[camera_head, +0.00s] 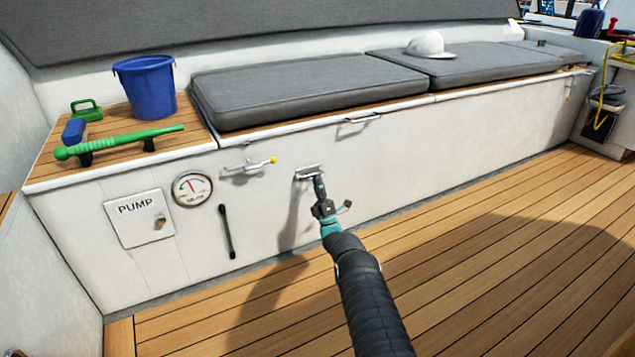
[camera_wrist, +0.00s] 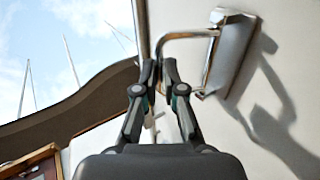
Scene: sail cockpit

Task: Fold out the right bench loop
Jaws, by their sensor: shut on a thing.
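The bench loop (camera_head: 307,172) is a metal bracket on the white bench front, right of a lever with a yellow knob. In the wrist view its plate (camera_wrist: 230,52) is on the white wall and the bent loop bar (camera_wrist: 185,35) stands out from it. My gripper (camera_head: 319,180) reaches the loop from the front. In the wrist view my gripper (camera_wrist: 159,68) has both fingertips closed around the outer part of the bar. The fingertips hide part of the bar.
The lever (camera_head: 250,165) and a gauge (camera_head: 192,189) are to the left on the bench front, with a pump hatch (camera_head: 141,217) beyond. A handle (camera_head: 358,118) is above, under the grey cushions (camera_head: 310,90). The wooden deck (camera_head: 480,240) is clear.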

